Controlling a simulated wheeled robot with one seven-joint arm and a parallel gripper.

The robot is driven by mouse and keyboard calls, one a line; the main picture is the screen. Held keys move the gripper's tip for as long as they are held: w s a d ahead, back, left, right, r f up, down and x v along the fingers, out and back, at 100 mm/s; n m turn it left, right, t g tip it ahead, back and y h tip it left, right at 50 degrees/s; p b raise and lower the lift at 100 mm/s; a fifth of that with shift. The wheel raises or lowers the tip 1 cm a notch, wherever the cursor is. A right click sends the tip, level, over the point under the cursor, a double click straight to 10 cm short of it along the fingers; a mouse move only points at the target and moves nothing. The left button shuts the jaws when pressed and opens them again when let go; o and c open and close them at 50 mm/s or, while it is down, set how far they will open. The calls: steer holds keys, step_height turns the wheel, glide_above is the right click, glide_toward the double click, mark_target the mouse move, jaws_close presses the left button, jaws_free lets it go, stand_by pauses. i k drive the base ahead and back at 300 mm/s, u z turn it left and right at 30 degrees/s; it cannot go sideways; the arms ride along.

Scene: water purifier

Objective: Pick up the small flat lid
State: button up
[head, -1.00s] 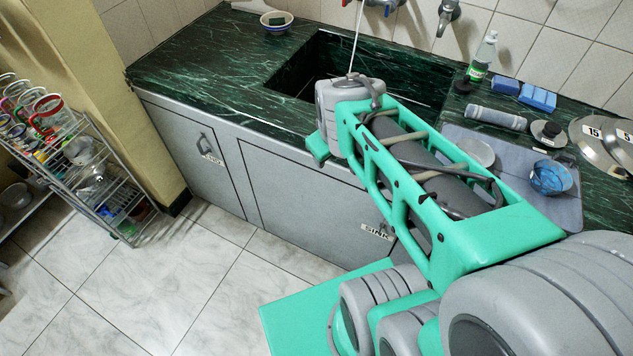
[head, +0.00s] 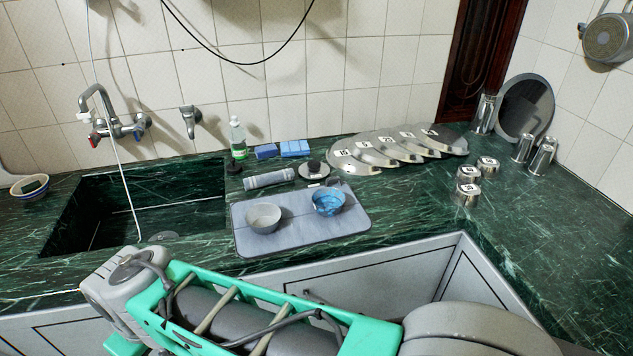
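A small flat grey disc with a dark knob, which looks like the small flat lid (head: 325,175), lies on the dark green counter behind the tray, right of a grey cylinder. A small white label lies at its front edge. Several larger metal lids (head: 362,153) with number tags lie overlapping to its right. My arm crosses the bottom of the head view in front of the counter, well apart from the lid. My gripper's fingers do not show.
A grey tray (head: 290,238) holds a grey bowl (head: 263,218) and a blue bowl (head: 328,203). Numbered metal cups (head: 467,194) are right. The sink (head: 140,205) is left.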

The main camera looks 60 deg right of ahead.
mark_target(313, 169)
steer(key=z, duration=0.55)
steer(key=i, duration=0.2)
steer(key=z, duration=1.55)
